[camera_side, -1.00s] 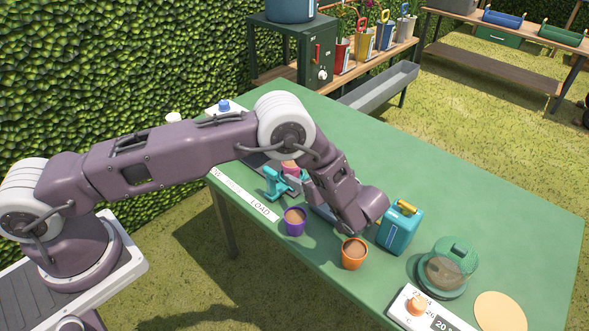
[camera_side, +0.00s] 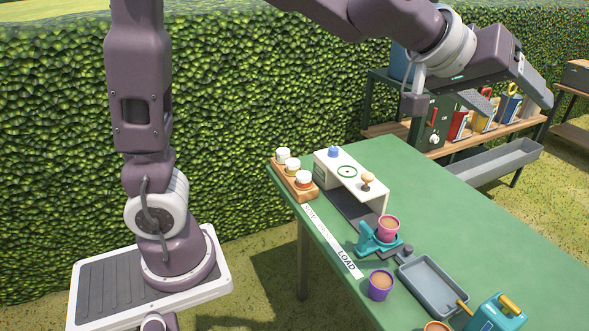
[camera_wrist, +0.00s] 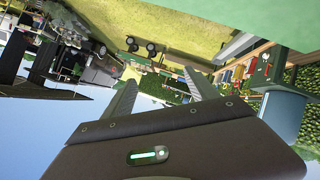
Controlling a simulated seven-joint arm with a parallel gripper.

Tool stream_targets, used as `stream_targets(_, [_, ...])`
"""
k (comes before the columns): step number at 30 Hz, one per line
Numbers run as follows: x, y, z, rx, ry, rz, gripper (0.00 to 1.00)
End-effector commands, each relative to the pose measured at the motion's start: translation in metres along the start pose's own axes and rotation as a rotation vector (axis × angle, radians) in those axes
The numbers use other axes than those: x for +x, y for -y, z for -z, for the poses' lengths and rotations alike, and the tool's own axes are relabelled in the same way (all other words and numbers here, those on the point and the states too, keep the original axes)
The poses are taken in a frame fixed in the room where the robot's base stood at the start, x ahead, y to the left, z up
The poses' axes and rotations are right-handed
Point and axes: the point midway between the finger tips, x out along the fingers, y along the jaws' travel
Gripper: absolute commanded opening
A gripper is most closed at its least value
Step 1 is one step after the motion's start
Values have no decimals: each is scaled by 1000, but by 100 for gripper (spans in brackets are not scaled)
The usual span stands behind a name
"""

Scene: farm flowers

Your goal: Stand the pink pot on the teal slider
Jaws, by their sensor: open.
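The pink pot (camera_side: 388,230), filled with brown soil, stands upright at the teal slider (camera_side: 368,242) in the side view. It appears to rest on the slider's right end, though its base is partly hidden. My gripper (camera_side: 515,104) is open and empty, raised high at the upper right, well away from the pot. The wrist view shows its two fingers spread apart with nothing between them (camera_wrist: 160,76). Neither pot nor slider can be made out in the wrist view.
A white press-like stand (camera_side: 352,174) is behind the slider. A wooden block with small jars (camera_side: 295,181) is left of it. A purple pot (camera_side: 380,285), grey tray (camera_side: 433,285) and teal can (camera_side: 496,314) are nearer. The table's right side (camera_side: 480,220) is clear.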

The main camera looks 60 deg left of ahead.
Motion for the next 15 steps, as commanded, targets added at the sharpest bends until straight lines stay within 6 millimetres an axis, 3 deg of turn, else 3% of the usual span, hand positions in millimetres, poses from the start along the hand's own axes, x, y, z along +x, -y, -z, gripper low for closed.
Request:
stream_targets(1, [-49,9,-15,80,57,-13,68])
stream_targets(3, [-111,40,-59,205,176,23,68])
stream_targets(6, [-179,100,-122,327,322,146,68])
stream_targets(10, [-229,158,-172,394,433,294,68])
stream_targets(12, [-242,174,-185,407,463,338,68])
stream_targets(15, [-248,181,-191,412,479,360,68])
